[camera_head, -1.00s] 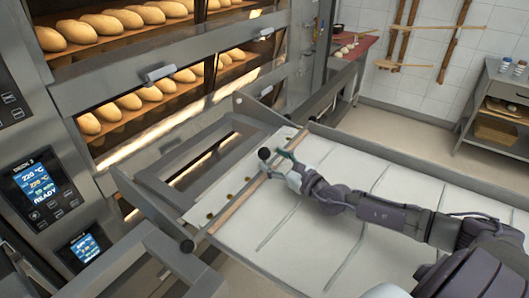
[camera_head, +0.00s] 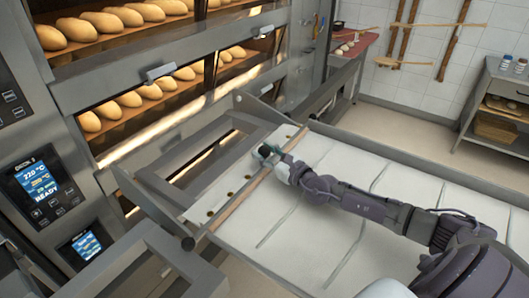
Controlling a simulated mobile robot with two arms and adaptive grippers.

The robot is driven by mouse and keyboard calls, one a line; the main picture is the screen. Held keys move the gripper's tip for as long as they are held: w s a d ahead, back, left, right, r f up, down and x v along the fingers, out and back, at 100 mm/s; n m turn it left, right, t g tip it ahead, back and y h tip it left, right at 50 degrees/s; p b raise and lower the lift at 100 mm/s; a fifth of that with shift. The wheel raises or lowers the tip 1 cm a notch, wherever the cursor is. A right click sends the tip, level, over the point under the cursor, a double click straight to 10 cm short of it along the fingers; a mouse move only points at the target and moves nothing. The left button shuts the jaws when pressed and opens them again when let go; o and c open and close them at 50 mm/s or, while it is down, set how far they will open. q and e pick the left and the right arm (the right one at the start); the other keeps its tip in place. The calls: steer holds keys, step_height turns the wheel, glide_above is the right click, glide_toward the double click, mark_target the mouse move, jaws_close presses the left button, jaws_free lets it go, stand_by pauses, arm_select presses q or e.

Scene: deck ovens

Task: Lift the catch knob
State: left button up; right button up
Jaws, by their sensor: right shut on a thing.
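The catch knob (camera_head: 263,150) is a small black ball near the wooden strip at the oven-side end of the loader (camera_head: 335,170), a long flat bed covered in pale cloth. My right gripper (camera_head: 267,152) comes in from the right, low over the cloth, and is shut on the knob. Its fingers hide part of the knob, and the knob's stem cannot be made out. Whether the knob is raised cannot be told. My left gripper is out of view.
Oven decks with loaves (camera_head: 130,102) stand at the upper left, with a lit control panel (camera_head: 38,182) beside them. The loader's raised side rail (camera_head: 420,162) runs along the far side. A grey side table (camera_head: 495,100) stands at the right.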

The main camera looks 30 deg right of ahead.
jaws_close()
steer(key=shift+r+p, duration=0.6)
steer(key=shift+r, duration=0.45)
steer(key=o, duration=1.1)
jaws_free()
steer(key=shift+r, duration=0.1)
steer(key=shift+o, duration=0.2)
steer(key=shift+s+d+f, duration=0.1)
steer(key=shift+s+f, duration=0.1)
steer(key=shift+s, duration=0.1)
steer(key=s, duration=0.3)
steer(key=s+d, duration=0.1)
steer(key=s, duration=0.2)
steer(key=s+d, duration=0.1)
steer(key=s, duration=0.3)
steer(key=shift+s, duration=0.1)
steer(key=shift+s+r, duration=0.1)
steer(key=shift+s, duration=0.4)
